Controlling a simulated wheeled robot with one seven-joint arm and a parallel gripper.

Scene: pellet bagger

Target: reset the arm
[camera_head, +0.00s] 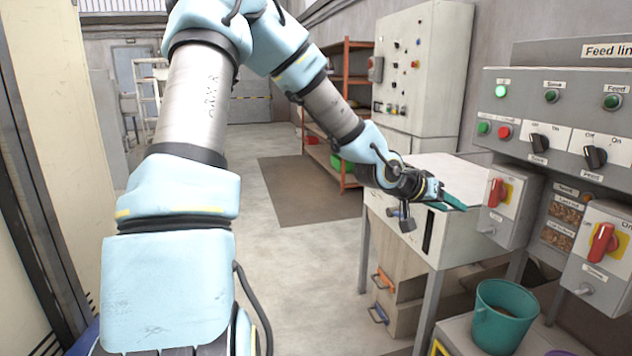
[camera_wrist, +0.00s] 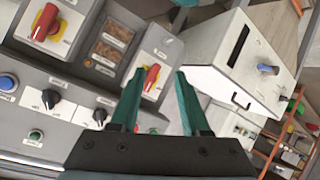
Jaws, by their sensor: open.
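My arm reaches forward from the left in the head view. My gripper (camera_head: 455,200) is at its end, in front of the white-topped cabinet (camera_head: 440,170) and left of the control panel. In the wrist view its two teal fingers (camera_wrist: 160,100) stand apart with nothing between their tips. A red rotary switch (camera_wrist: 150,78) shows behind the gap between the fingers, apart from them.
The feed-line panel (camera_head: 560,110) with lit buttons, black knobs and red switches stands on the right. A teal bucket (camera_head: 502,318) is below it. An orange shelf rack (camera_head: 345,100) and a grey control cabinet (camera_head: 425,70) stand behind. The floor (camera_head: 290,270) in the middle is clear.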

